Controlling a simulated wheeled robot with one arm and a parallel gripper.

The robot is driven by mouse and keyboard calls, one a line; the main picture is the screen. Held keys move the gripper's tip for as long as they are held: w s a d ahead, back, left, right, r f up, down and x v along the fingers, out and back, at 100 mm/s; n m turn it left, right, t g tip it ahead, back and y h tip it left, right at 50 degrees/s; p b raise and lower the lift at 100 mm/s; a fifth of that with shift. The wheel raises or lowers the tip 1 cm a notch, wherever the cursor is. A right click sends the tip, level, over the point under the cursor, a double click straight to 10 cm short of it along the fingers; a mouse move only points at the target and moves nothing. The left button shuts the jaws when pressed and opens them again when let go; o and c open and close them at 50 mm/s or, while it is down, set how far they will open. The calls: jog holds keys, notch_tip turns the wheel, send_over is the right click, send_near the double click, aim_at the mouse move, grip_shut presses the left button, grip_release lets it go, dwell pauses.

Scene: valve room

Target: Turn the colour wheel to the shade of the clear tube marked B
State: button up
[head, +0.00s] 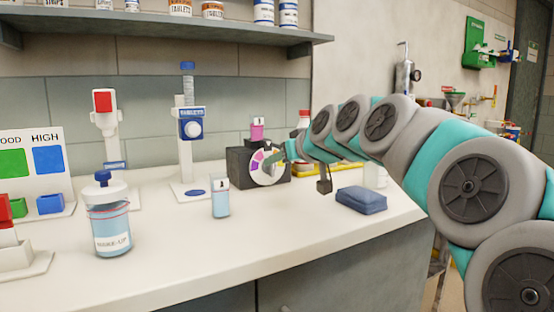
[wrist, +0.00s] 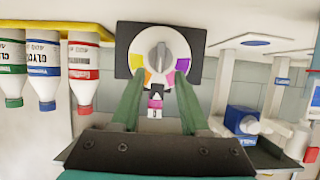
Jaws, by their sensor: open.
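The colour wheel (head: 265,168) is a pale disc on the front of a dark box (head: 237,168). In the wrist view the wheel (wrist: 178,44) shows orange, yellow, magenta and purple segments around a grey central knob (wrist: 158,55). A clear tube with pink content (head: 257,130) stands at the box; this pink tube (wrist: 155,102) also shows between my fingers in the wrist view. Its mark is too small to read surely. A tube with pale blue liquid (head: 220,198) stands on the counter, its mark unclear. My gripper (wrist: 159,74) is open, its fingertips near the wheel's edge, contact unclear.
A blue pouch (head: 361,199) lies right of the box. A make-up bottle (head: 111,225) and a tablets dispenser (head: 191,130) stand to the left. Several labelled bottles (wrist: 83,75) stand in a yellow tray. The front middle of the counter is clear.

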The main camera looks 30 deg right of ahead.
aim_at(270, 167)
jog(key=shift+x, duration=1.1)
grip_shut()
